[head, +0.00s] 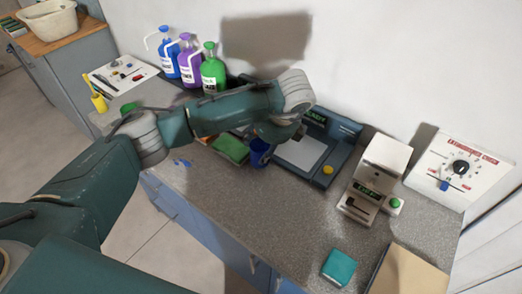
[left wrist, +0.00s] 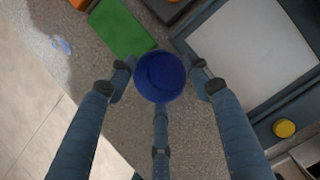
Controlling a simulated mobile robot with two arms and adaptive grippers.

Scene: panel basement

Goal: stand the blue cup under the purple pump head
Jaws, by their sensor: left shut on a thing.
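The blue cup (head: 260,153) is at the front middle of the counter, left of the grey scale-like device. My left gripper (head: 272,138) is shut on it, partly covering it. In the left wrist view, the fingers of the left gripper (left wrist: 160,88) close around the blue cup (left wrist: 160,76), seen from above. I cannot tell whether the cup touches the counter. The purple pump bottle (head: 190,64) stands at the back left between a blue and a green one, its purple pump head (head: 185,37) on top. My right gripper is not in view.
The blue bottle (head: 168,55) and green bottle (head: 212,70) flank the purple one closely. A green pad (head: 231,148) lies left of the cup. The scale-like device (head: 303,153) is right of it. My left arm hides part of the counter below the bottles.

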